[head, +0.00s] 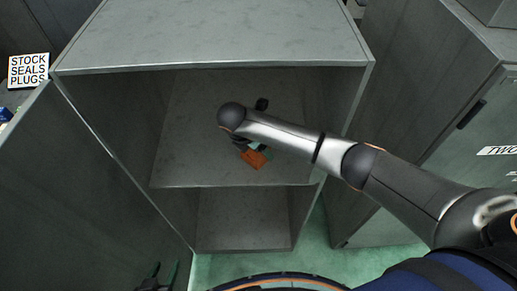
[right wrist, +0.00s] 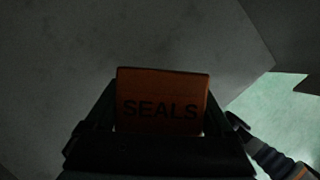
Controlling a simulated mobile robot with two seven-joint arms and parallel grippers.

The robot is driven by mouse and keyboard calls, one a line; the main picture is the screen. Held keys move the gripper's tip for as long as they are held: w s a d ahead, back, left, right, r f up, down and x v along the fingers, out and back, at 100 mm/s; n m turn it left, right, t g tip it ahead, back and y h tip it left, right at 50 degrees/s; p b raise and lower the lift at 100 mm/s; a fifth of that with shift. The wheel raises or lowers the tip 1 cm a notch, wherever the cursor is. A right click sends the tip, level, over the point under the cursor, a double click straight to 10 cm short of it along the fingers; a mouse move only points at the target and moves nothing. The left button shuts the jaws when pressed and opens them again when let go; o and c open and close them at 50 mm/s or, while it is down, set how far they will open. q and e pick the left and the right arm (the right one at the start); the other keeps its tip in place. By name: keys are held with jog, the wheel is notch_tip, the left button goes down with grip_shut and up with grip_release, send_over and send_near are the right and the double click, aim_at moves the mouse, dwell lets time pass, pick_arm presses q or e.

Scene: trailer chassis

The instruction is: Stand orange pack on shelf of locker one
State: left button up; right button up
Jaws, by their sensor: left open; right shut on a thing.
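The orange pack (head: 254,160), marked SEALS, is held by my right gripper (head: 251,149) inside the open grey locker, over its shelf (head: 185,165). In the right wrist view the pack (right wrist: 162,88) sits between the two fingers, its lettering upright and facing the camera. I cannot tell whether its lower edge touches the shelf. My right arm hides part of the shelf and the locker's right side. My left gripper (head: 160,277) is open and empty at the bottom edge of the head view, low in front of the locker.
The locker's open door (head: 85,190) stands at the left. A closed locker labelled TWO (head: 490,120) is at the right. The lower compartment (head: 245,220) looks empty. Green floor (head: 312,255) lies in front.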

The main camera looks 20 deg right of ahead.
jog(key=o, duration=1.4)
